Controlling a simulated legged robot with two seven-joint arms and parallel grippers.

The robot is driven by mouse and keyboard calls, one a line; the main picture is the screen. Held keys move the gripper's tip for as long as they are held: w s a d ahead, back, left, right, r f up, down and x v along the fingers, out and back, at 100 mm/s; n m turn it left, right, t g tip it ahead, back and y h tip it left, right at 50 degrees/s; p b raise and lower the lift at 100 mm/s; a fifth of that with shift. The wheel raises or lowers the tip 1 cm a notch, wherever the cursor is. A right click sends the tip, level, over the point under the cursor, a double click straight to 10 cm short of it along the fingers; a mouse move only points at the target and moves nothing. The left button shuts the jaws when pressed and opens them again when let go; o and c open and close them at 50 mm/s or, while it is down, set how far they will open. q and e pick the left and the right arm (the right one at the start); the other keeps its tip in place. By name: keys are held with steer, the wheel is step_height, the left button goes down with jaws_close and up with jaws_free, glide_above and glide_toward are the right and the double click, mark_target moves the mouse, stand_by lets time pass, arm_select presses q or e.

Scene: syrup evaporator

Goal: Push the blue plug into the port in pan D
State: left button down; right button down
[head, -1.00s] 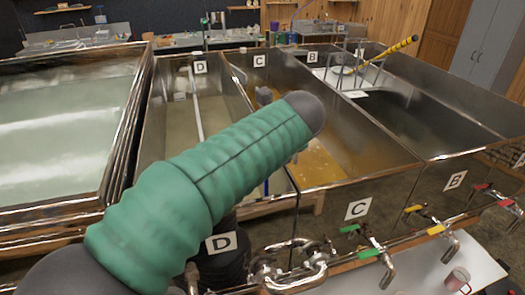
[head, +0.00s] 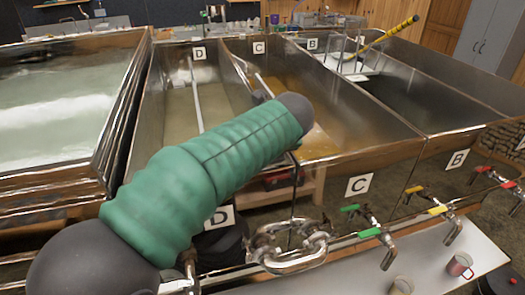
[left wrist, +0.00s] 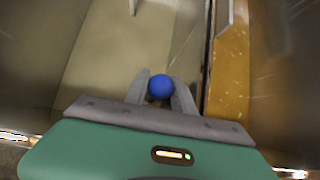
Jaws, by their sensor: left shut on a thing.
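In the left wrist view, a round blue plug (left wrist: 160,87) sits between the two grey fingers of my left gripper (left wrist: 160,95), which is shut on it. Pan D (left wrist: 105,50) lies beneath the plug there, with amber pan C beyond a wall to the right. In the head view, pan D (head: 180,113) is the narrow pan with a light divider, labelled D at back and front. My green-sleeved left arm crosses in front of it and hides the gripper and plug. I cannot make out the port in either view. My right gripper is not in view.
Pan C (head: 360,160) and pan B (head: 455,130) stand to the right of pan D. Metal pipework (head: 290,245) and coloured-handled taps (head: 375,230) run along the front. Cups (head: 459,264) stand on a white table. A large steaming pan (head: 60,100) is at left.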

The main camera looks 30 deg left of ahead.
arm_select(q)
steer(key=shift+a+f, duration=0.2)
steer(key=shift+f, duration=0.35)
steer(key=shift+a+f, duration=0.2)
steer(key=shift+f, duration=0.45)
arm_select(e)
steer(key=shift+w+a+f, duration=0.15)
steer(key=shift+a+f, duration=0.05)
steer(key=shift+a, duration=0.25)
arm_select(q)
steer(key=c, duration=1.4)
jaws_free()
steer(key=shift+a, duration=0.1)
steer(key=shift+c, duration=0.2)
steer(key=o, duration=0.5)
steer(key=shift+w+a+f, duration=0.15)
steer(key=shift+w+f, duration=0.05)
steer(key=shift+w, duration=0.15)
steer(key=shift+a, duration=0.1)
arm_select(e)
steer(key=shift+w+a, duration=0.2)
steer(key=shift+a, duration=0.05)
